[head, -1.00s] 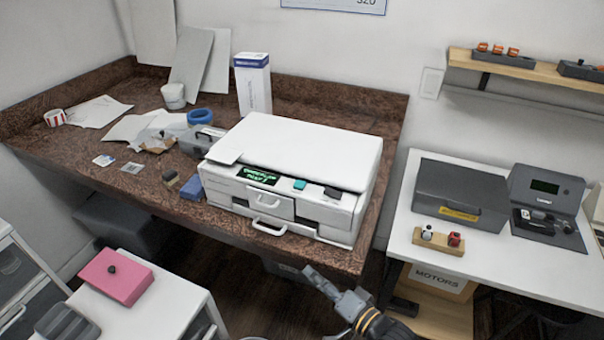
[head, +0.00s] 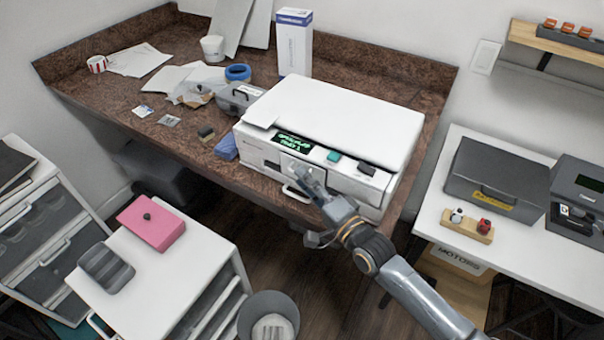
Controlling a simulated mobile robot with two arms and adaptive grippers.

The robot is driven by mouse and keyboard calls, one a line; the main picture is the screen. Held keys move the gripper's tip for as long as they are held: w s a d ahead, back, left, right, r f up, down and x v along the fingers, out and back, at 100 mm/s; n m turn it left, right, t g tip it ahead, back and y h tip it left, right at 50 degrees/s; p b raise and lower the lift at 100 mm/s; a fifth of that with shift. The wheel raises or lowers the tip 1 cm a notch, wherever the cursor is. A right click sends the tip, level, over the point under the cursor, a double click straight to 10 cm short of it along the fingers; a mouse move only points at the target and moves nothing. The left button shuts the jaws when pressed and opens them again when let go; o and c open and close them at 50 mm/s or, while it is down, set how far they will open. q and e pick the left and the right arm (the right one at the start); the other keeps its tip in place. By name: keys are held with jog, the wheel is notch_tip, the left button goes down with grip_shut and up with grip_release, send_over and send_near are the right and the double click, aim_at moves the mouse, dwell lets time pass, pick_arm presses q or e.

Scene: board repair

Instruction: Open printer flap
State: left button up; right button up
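The white printer (head: 345,112) stands on the brown stone-look counter, with a lit green display and a teal button on its front edge. Its front flap (head: 277,161) is partly hidden behind my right gripper (head: 302,178). A handle (head: 296,194) shows low on the front. My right gripper is at the printer's front, its fingers pointing at the flap area. I cannot tell whether it touches the flap or how far its fingers are apart. My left gripper is not in view.
A blue block (head: 226,148) and a grey case (head: 237,98) sit left of the printer. A white side table with a dark grey box (head: 497,178) stands at the right. A pink box (head: 151,224) lies on the white cabinet in front.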

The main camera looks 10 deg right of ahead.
jog(key=shift+x, duration=0.85)
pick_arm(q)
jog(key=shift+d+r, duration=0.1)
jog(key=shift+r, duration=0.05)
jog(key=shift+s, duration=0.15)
pick_arm(e)
jog(key=shift+c, duration=0.4)
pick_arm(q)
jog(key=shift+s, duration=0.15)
pick_arm(e)
grip_shut()
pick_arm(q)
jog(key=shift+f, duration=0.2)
pick_arm(e)
jog(key=shift+f, duration=0.1)
